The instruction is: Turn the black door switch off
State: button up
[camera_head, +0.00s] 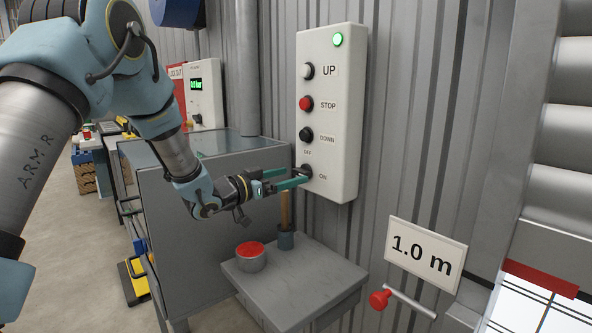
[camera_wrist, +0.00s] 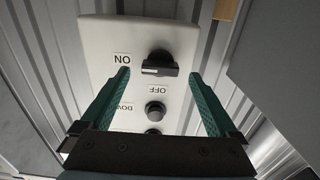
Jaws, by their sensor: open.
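The black door switch (camera_head: 306,170) is a rotary knob low on the white control panel (camera_head: 331,100), with OFF printed above it and ON at its lower right. In the wrist view the knob (camera_wrist: 160,62) shows its white mark on the side toward the ON label. My gripper (camera_head: 300,177) is open, its green fingertips close to the panel. In the wrist view my gripper (camera_wrist: 160,75) has a finger on each side of the knob, with visible gaps. Contact with the panel cannot be told.
Above the switch are the black DOWN button (camera_head: 306,134), red STOP button (camera_head: 306,103) and UP button (camera_head: 308,71); a green lamp (camera_head: 338,39) is lit.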

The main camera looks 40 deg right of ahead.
aim_at(298, 173)
jog(key=shift+d+p, duration=0.3)
jog(key=shift+d, duration=1.25)
jog(key=c, duration=1.4)
